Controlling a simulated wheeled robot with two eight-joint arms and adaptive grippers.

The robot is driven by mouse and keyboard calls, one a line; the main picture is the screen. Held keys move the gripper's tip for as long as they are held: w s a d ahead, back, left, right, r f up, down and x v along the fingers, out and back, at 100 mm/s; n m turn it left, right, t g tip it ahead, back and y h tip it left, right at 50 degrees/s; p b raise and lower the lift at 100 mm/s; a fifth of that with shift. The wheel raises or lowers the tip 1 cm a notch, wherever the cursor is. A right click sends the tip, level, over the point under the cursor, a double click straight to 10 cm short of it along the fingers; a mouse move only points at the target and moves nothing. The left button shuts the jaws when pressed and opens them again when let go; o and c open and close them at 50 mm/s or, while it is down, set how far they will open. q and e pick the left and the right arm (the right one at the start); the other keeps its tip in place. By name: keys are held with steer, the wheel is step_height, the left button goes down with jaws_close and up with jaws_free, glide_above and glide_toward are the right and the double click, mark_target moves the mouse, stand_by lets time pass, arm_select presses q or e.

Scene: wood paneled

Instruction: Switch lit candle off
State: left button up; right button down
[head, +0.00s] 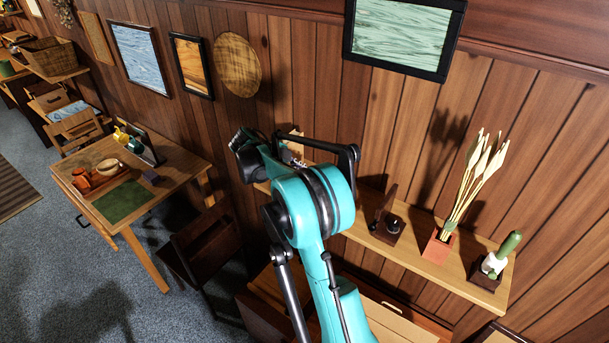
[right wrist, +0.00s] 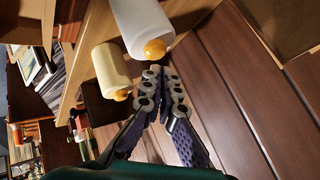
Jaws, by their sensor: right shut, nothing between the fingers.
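Two candles stand side by side on a wooden shelf in the right wrist view, which looks turned on its side. The white candle (right wrist: 139,22) has a rounded orange tip, and the cream candle (right wrist: 110,70) has a similar orange tip. I cannot tell which of them is lit. My right gripper (right wrist: 157,72) is shut and empty, its fingertips together just beside the white candle's orange tip. Whether they touch it I cannot tell. In the head view my teal arm hides the candles' part of the shelf. My left gripper is not in view.
The wall shelf (head: 461,268) also bears a dark pen stand (head: 387,224), a red pot with pale stems (head: 437,246) and a potted cactus (head: 495,262). Framed pictures hang above. A table (head: 170,183) with small items stands at left, with a dark chair (head: 203,247) beside it.

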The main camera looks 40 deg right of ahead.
steer(key=shift+r, duration=0.1)
step_height(320, 180, up, 6)
steer(key=p, duration=0.3)
stand_by(0.4)
stand_by(0.3)
